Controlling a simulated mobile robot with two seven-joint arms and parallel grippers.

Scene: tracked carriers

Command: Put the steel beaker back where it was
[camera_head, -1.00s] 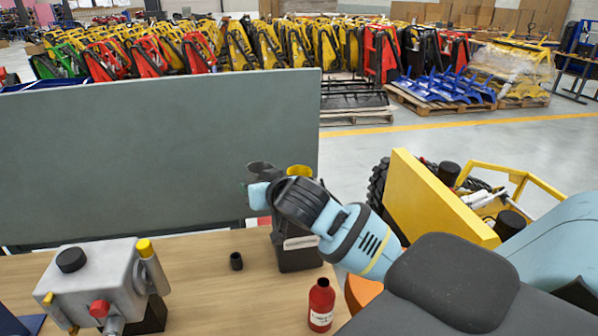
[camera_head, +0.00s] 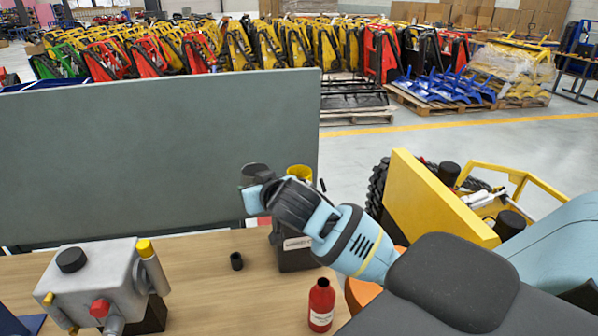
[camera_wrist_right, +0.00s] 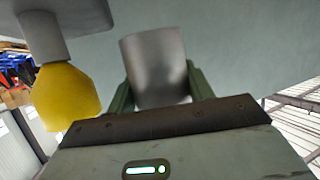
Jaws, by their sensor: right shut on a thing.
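The steel beaker (camera_head: 256,172) is held up above the far side of the wooden bench, in front of the grey-green panel. My right gripper (camera_head: 254,190) is shut on it, and my wrist partly covers it in the head view. In the right wrist view the beaker (camera_wrist_right: 155,65) stands between the two green fingers (camera_wrist_right: 163,90), slightly tilted in the picture. Its lower end is hidden behind the gripper body. My left gripper is not in view.
A dark labelled box (camera_head: 298,256) stands beneath my right wrist, with a yellow cup-like thing (camera_head: 300,172) behind the wrist. A small black cup (camera_head: 236,261), a red bottle (camera_head: 321,305) and a grey metal housing (camera_head: 100,280) stand on the bench (camera_head: 215,300). Bare wood lies between them.

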